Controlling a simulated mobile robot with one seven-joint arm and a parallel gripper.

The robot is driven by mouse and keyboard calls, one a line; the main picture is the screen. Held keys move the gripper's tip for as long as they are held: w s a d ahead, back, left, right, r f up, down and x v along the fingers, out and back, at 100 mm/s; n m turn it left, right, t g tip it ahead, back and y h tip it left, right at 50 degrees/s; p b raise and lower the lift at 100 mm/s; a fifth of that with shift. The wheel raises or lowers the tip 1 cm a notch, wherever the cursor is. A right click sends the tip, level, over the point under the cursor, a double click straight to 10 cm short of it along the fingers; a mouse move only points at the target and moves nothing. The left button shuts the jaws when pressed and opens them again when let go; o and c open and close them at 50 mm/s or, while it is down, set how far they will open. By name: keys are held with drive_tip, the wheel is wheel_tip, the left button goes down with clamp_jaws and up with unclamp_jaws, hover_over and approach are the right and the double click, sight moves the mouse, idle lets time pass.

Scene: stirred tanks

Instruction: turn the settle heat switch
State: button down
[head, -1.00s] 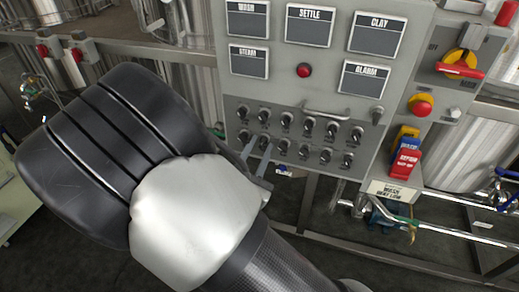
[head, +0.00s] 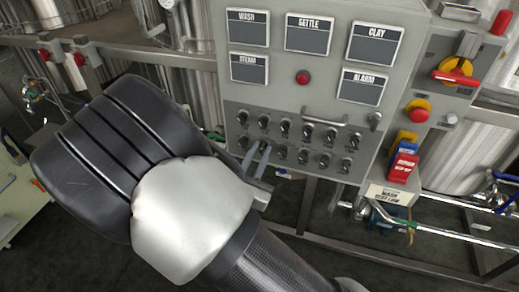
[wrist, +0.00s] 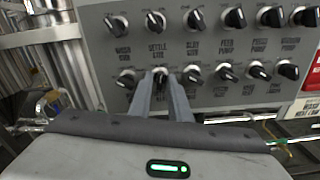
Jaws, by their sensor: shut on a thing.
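The control panel (head: 225,82) has two rows of black rotary switches with pale pointer lines. The settle heat switch (wrist: 160,72) is the second from the left in the lower row, under a switch labelled "SETTLE" (wrist: 155,22) in the wrist view. Its own label is hidden behind my fingers. My gripper (wrist: 161,84) is shut on this switch, with one finger on each side of it. In the head view, my gripper (head: 262,149) reaches the same switch from below. The exact angle of the switch's pointer is hard to tell.
Neighbouring switches (wrist: 193,74) stand close on both sides. Above are label plates, a red button (head: 302,77) and a metal handle (head: 325,118). At right are a red emergency button (head: 418,111) and a red-handled isolator (head: 456,72). Pipes (head: 440,228) run below.

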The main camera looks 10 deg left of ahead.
drive_tip(key=n+p, duration=0.1)
drive_tip(key=p, duration=0.1)
drive_tip(key=n+p, duration=0.1)
drive_tip(key=n, duration=0.1)
drive_tip(key=shift+r+p, duration=0.25)
drive_tip(key=shift+p, duration=0.1)
drive_tip(key=n+p, duration=0.4)
drive_tip(key=n, duration=0.1)
drive_tip(key=n+p, duration=0.2)
drive_tip(key=n, duration=0.1)
drive_tip(key=shift+f, duration=0.15)
drive_tip(key=shift+f+n+p, duration=0.1)
drive_tip(key=shift+n+p, duration=1)
drive_tip(key=shift+n, duration=0.6)
drive_tip(key=c, duration=1.9)
unclamp_jaws()
drive_tip(key=shift+o, duration=0.2)
drive_tip(key=shift+s, duration=0.1)
drive_tip(key=s+a, duration=0.1)
drive_tip(key=s, duration=1.6)
drive_tip(key=shift+s+a, duration=0.15)
drive_tip(key=shift+a, duration=0.05)
